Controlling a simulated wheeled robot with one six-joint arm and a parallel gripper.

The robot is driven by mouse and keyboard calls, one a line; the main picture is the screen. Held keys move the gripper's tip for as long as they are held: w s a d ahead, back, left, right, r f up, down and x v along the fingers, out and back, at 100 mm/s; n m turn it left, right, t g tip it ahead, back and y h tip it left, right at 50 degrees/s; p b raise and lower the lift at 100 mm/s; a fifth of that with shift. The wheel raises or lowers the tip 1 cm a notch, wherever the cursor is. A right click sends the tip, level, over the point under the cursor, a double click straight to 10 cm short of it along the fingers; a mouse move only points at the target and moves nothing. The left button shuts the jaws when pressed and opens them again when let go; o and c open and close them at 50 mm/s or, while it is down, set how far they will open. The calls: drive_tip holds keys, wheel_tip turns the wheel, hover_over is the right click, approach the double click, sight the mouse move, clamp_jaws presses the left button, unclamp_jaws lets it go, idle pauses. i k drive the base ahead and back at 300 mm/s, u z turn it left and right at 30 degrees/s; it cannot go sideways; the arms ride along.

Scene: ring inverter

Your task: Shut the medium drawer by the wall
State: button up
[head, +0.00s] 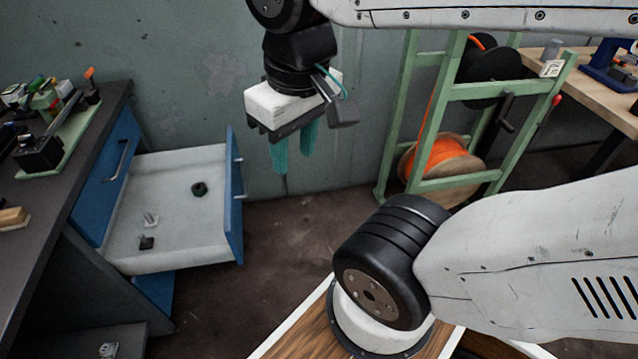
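The drawer by the wall (180,240) is pulled out from the workbench on the left, with a pale grey tray and a blue front panel (235,200). Its handle shows on the outer face of that panel. A dark green nut-like ring (199,189) and two small metal parts lie inside it. My gripper (294,163) hangs fingers down, right of the drawer front and apart from it, in front of the wall. Its two teal fingers show a gap between them and nothing is held. The drawer's rails are hidden.
The dark workbench (50,215) carries tools and a vise-like fixture. Another blue drawer front (108,175) is shut beside the open tray. A green rack (455,185) with cable spools stands right of my gripper. Floor (280,235) is clear between drawer and rack.

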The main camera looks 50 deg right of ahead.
sight(190, 230)
drive_tip(key=z, duration=0.3)
drive_tip(key=k, duration=0.5)
drive_tip(key=z, duration=1.05)
drive_tip(key=i, duration=1.35)
drive_tip(key=u, duration=1.1)
drive_tip(key=i, duration=0.5)
drive_tip(key=u, duration=0.55)
